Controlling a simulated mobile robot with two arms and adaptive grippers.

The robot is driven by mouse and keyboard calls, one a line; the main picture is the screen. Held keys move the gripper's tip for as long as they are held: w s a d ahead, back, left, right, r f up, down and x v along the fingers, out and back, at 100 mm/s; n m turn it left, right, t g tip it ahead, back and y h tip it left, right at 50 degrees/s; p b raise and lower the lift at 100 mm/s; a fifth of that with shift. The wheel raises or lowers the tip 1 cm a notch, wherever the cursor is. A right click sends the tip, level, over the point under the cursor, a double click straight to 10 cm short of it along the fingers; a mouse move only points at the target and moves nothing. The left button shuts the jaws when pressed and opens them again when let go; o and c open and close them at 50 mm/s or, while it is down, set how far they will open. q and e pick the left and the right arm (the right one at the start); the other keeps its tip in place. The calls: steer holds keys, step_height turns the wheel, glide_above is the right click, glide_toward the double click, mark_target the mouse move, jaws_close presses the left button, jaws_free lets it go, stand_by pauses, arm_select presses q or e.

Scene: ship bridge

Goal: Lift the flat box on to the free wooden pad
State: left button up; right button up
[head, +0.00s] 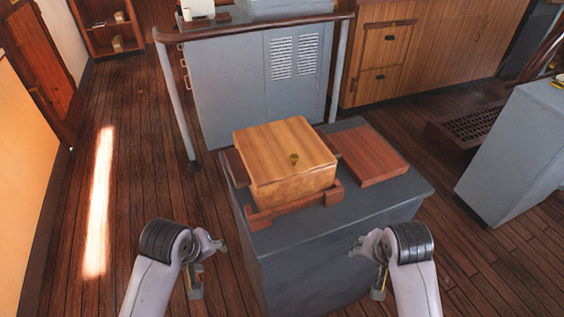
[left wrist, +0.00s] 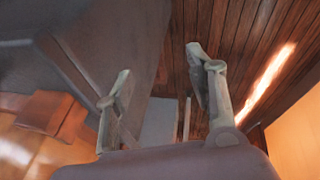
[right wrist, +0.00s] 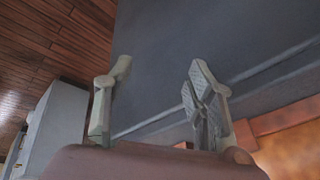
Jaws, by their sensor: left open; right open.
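The flat box (head: 283,152) is light wood with a small brass knob on its near part. It sits in a reddish wooden cradle (head: 292,209) on a dark grey pedestal (head: 300,245). The free wooden pad (head: 371,156) is a flat, bare reddish board to the right of the box. My left gripper (head: 208,268) is open and empty, in front and left of the box. My right gripper (head: 365,268) is open and empty, in front and right of it, by the pedestal's near side. Both wrist views show spread fingers, the left (left wrist: 155,95) and the right (right wrist: 160,95).
A grey cabinet (head: 245,85) with a wooden handrail (head: 255,27) stands behind the pedestal. Another grey console (head: 520,150) stands at the right. Wooden drawers (head: 385,50) line the back wall. The plank floor at the left (head: 130,170) is clear.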

arm_select(q)
steer(key=w+r+n+t, duration=0.1)
steer(key=w+r+n, duration=1.1)
steer(key=w+r, duration=0.5)
step_height(320, 180, up, 3)
steer(key=shift+w+a+f+y, duration=0.1)
steer(key=shift+w+a+y, duration=0.1)
steer(key=shift+a+y, duration=0.15)
arm_select(e)
steer(key=w+a+r+m+t, duration=0.1)
steer(key=w+a+r+m, duration=0.1)
steer(key=w+r+m, duration=0.9)
steer(key=w+r, duration=0.6)
steer(key=r, duration=0.3)
steer(key=shift+w, duration=0.15)
steer(key=x, duration=1.4)
steer(key=shift+f, duration=0.1)
steer(key=shift+w+a, duration=0.1)
steer(key=shift+a, duration=0.55)
arm_select(q)
steer(key=d+x, duration=0.1)
steer(key=x, duration=1.3)
steer(key=shift+d, duration=0.25)
arm_select(e)
steer(key=shift+a, duration=0.1)
